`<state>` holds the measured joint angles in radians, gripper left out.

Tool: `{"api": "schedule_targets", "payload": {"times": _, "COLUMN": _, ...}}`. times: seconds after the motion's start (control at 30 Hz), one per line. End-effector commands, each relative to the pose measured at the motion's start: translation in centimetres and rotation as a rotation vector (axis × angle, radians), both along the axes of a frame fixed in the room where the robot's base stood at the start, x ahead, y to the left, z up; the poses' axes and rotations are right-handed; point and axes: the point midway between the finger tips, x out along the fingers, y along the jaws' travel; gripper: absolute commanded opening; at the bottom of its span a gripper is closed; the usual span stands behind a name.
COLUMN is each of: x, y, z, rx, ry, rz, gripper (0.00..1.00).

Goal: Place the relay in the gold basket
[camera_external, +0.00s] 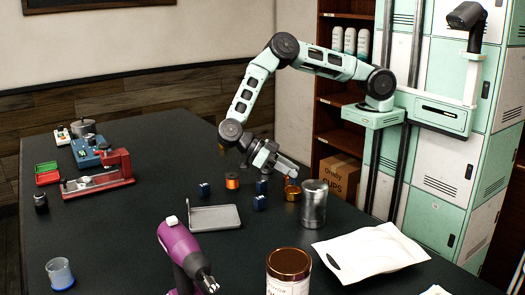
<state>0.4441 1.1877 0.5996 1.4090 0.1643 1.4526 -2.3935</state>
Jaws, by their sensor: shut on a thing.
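My gripper (262,179) points down over the middle of the table. It is shut on a small dark blue block (261,188), which looks like the relay. The fingers and the block are small here, and the exact grasp is hard to see. The gold basket (292,191) is a small gold container just right of the held block, left of the metal canister. Its inside is not clearly visible. Two similar blue blocks stand nearby, one (204,189) to the left and one (259,203) just below the held block in the picture.
A copper coil (232,181) stands left of my gripper. A metal canister (314,204) is close right of the basket. A grey tray (214,217), purple drill (183,252), lidded jar (288,272) and white bag (370,254) are in front. Red equipment (101,178) is at left.

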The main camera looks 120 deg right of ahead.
Motion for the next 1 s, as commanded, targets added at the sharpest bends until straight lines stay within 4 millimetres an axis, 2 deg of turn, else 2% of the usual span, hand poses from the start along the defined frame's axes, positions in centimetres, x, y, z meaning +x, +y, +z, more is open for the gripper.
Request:
{"api": "schedule_targets", "payload": {"times": 0.1, "x": 0.0, "y": 0.1, "z": -1.7, "rx": 0.001, "ry": 0.001, "rz": 0.000, "gripper": 0.04}}
{"api": "schedule_targets", "payload": {"times": 0.33, "x": 0.0, "y": 0.1, "z": -4.0, "rx": 0.000, "ry": 0.000, "rz": 0.000, "gripper": 0.04}}
{"api": "schedule_targets", "payload": {"times": 0.73, "x": 0.0, "y": 0.0, "z": -4.6, "rx": 0.000, "ry": 0.000, "rz": 0.000, "gripper": 0.04}}
{"api": "schedule_targets", "payload": {"times": 0.77, "x": 0.0, "y": 0.0, "z": -4.6, "rx": 0.000, "ry": 0.000, "rz": 0.000, "gripper": 0.29}}
{"api": "schedule_targets", "payload": {"times": 0.83, "x": 0.0, "y": 0.0, "z": -4.6, "rx": 0.000, "ry": 0.000, "rz": 0.000, "gripper": 0.49}}
{"api": "schedule_targets", "payload": {"times": 0.87, "x": 0.0, "y": 0.0, "z": -4.6, "rx": 0.000, "ry": 0.000, "rz": 0.000, "gripper": 0.52}}
{"api": "schedule_targets", "payload": {"times": 1.0, "x": 0.0, "y": 0.0, "z": -4.6, "rx": 0.000, "ry": 0.000, "rz": 0.000, "gripper": 0.52}}
